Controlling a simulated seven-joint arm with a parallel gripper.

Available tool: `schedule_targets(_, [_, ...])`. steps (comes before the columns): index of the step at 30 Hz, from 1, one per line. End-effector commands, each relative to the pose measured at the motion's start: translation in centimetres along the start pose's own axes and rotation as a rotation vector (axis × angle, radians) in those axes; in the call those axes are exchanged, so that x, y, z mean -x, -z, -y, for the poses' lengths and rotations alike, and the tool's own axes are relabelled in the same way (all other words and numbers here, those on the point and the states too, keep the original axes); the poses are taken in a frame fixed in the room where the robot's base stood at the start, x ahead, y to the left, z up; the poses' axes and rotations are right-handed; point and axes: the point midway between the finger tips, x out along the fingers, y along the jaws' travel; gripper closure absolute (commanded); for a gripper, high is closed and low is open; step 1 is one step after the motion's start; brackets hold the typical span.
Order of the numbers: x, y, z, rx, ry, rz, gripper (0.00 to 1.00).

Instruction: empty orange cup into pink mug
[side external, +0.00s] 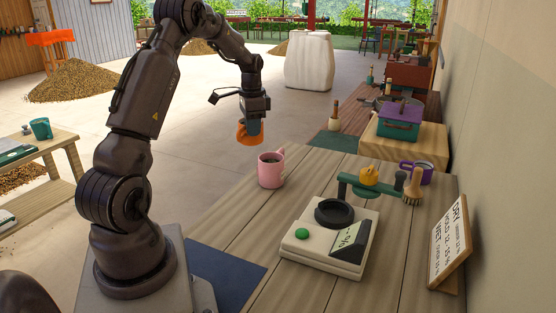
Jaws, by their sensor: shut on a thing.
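My gripper (254,125) is shut on the orange cup (243,134) and holds it in the air. The fingers cover part of the cup, and its inside is hidden. The pink mug (270,174) stands upright near the far left edge of the wooden table, with something dark inside. In the side external view the orange cup is above and a little left of the pink mug, with a gap between them. I cannot tell whether the cup is exactly over the mug in depth.
A cream device with a black ring and green button (301,234) stands on the table (232,219). Behind it are a green arm with a yellow-orange piece (368,175), a brush (413,187) and a purple mug (427,175). A sign (449,241) stands at right.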

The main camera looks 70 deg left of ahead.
Motion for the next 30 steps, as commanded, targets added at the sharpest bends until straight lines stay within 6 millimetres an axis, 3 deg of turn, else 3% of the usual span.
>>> schedule_targets(12, [1.7, -2.4, -2.9, 0.000, 0.002, -0.001, 1.00])
schedule_targets(18, [1.9, -2.8, -3.3, 0.000, 0.001, -0.001, 1.00])
schedule_targets(26, [1.8, -2.4, -3.5, -0.009, 0.001, -0.001, 1.00])
schedule_targets(30, [2.1, -0.1, -5.3, -0.076, 0.004, -0.006, 1.00])
